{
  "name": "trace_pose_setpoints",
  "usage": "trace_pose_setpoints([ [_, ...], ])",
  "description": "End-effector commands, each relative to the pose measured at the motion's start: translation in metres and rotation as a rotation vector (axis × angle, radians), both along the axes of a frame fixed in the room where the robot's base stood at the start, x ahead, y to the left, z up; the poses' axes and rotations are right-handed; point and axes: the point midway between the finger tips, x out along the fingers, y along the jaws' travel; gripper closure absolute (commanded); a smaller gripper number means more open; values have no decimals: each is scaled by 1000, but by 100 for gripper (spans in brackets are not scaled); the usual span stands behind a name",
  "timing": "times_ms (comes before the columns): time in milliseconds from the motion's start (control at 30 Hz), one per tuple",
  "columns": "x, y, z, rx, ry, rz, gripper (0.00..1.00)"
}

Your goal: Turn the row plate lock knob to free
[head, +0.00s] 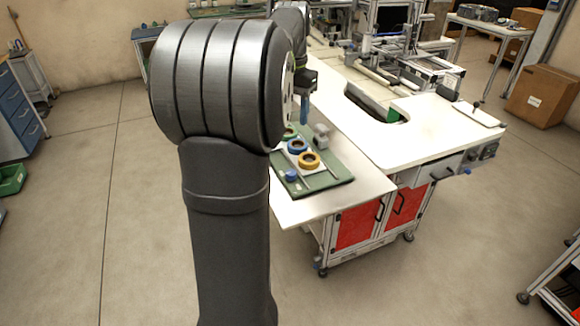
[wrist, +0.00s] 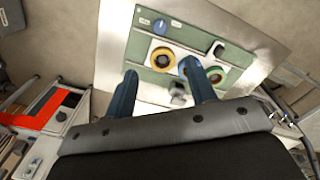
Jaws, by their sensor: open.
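A blue knob (head: 291,175) sits at the near left corner of a green board (head: 340,178); in the wrist view the knob (wrist: 160,27) is near the board's top edge with a pale mark across it. Yellow (head: 309,160), blue (head: 296,146) and green (head: 290,132) tape reels lie in a row on a pale plate. My gripper (wrist: 160,68) is open and empty, its blue fingers pointing toward the board and apart from the knob. One finger overlaps the reels in the wrist view.
A grey block (head: 321,136) stands on the board beside the reels. The board lies on a white bench (head: 375,185) with red cabinet doors (head: 357,227) below. The bench top right of the board is clear.

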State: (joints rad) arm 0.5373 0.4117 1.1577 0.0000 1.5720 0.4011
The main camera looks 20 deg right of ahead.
Motion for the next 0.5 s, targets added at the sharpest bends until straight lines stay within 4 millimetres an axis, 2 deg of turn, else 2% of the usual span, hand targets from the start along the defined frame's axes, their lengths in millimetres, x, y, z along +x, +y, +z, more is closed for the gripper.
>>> trace_pose_setpoints([
  [100,0,0,-2,0,0,-244,49],
  [300,0,0,-4,0,0,-622,49],
  [500,-1,1,-6,0,0,-835,49],
])
